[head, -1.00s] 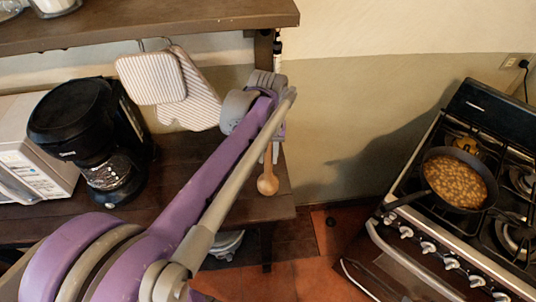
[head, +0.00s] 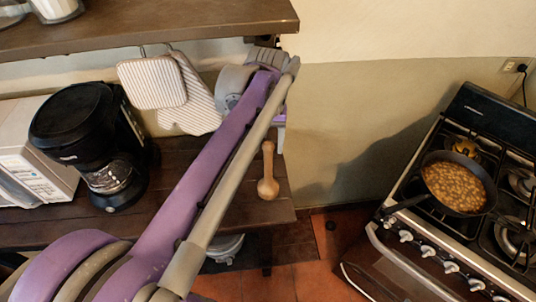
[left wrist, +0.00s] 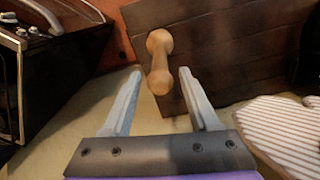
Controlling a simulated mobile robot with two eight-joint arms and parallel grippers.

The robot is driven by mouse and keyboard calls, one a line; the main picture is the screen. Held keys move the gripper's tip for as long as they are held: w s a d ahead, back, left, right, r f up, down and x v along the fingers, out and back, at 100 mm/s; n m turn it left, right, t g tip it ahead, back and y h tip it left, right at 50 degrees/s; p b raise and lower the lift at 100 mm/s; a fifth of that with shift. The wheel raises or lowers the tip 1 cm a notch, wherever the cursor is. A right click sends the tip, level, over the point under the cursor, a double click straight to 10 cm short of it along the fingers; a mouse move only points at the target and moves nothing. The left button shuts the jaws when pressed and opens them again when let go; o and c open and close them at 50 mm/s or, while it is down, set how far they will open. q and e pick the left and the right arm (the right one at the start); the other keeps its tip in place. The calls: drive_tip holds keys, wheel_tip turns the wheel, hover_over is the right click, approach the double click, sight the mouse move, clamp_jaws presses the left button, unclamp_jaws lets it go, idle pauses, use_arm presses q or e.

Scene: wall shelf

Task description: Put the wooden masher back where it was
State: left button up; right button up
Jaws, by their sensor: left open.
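The wooden masher (head: 268,172) shows in the head view at the right end of the dark wooden counter (head: 160,180), narrow handle up and round knob down. Whether it stands on the counter or hangs just above it, I cannot tell. My left gripper (head: 279,138) is open, just above the masher near the wall; my own arm hides part of it. In the left wrist view, the masher (left wrist: 159,62) lies between and beyond the spread fingertips of my left gripper (left wrist: 160,73), with gaps visible at both sides. My right gripper is out of view.
A wall shelf (head: 150,30) runs just above my left gripper. Striped oven mitts (head: 152,84) hang to its left. A black coffee maker (head: 85,140) and a microwave (head: 30,165) stand on the counter. A stove with a pan of beans (head: 455,185) is at right.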

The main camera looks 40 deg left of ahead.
use_arm(q)
wheel_tip(320, 180, up, 6)
drive_tip(key=shift+f, duration=0.15)
